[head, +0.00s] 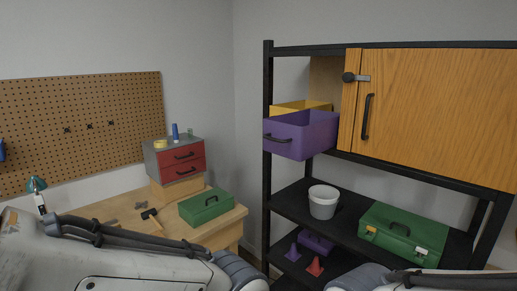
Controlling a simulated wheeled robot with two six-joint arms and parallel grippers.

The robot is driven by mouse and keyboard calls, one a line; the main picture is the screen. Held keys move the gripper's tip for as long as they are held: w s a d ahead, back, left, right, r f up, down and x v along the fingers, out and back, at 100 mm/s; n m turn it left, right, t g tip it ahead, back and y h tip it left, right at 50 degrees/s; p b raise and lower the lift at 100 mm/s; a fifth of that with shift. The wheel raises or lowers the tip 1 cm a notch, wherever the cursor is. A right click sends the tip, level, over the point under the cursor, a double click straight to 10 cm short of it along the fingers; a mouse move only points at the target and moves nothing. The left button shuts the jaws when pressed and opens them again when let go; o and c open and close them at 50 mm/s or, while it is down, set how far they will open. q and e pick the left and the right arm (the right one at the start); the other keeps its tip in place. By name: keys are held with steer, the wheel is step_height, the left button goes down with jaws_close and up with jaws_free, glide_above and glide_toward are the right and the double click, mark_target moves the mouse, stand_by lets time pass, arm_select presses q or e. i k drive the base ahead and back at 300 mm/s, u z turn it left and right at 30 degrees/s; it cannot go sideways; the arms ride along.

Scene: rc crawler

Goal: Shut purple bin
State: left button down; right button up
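The purple bin (305,138) is an open-topped drawer with a dark handle on its front. It is pulled out of the upper level of the black shelf unit, to the left of the wooden cabinet door, and juts out past the shelf's front. A yellow bin (302,106) shows just behind it. My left arm crosses the lower left and my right arm shows at the bottom right. Both grippers are outside the picture, so their state does not show. Neither visible arm part touches the purple bin.
The black shelf (343,236) holds a white bucket (323,202) and a green toolbox (403,235). Small cones (315,267) and a purple box stand below. A workbench (125,212) at left carries a green box (206,207), hammer and red drawers (180,161). The wooden door (437,115) is closed.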

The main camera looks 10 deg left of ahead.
mark_target(299, 136)
steer(key=k, duration=0.1)
steer(key=u, duration=0.95)
steer(key=i, duration=0.6)
steer(key=z, duration=0.45)
